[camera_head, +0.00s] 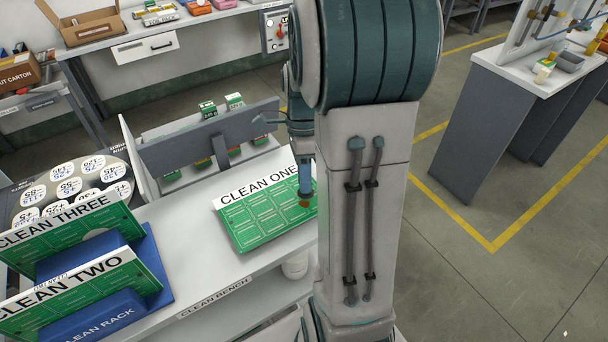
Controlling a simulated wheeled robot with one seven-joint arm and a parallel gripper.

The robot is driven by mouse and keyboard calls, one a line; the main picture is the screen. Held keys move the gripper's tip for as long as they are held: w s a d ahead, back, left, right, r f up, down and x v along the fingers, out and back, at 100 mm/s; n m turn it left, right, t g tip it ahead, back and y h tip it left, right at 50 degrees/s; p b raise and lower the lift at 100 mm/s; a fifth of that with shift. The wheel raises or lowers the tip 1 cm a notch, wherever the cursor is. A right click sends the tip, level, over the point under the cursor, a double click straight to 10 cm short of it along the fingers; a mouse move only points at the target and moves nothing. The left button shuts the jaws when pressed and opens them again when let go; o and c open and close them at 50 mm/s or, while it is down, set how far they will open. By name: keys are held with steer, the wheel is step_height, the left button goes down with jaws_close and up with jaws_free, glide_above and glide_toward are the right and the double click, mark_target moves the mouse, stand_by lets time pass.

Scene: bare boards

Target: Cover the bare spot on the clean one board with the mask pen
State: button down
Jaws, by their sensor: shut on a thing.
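The clean one board (262,212), green with a white strip reading CLEAN ONE, lies on the white clean bench. My gripper (303,158) points down over the board's right part and is shut on the blue mask pen (305,180). The pen is upright, with its lower end at a small brownish-orange spot (305,204) near the board's right side. I cannot tell whether the pen touches the board or how much of the spot is covered. My arm hides the board's right edge and the fingers are hard to make out.
The blue clean rack (157,265) at left holds the clean three (70,228) and clean two boards (85,280). A grey-walled bin (215,140) with green-and-white boxes stands behind the clean one board. A round dial of numbered discs (85,180) is at far left.

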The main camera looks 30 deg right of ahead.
steer(key=shift+f, duration=0.7)
stand_by(1.4)
steer(key=shift+r+p, duration=2.9)
steer(key=shift+r, duration=0.65)
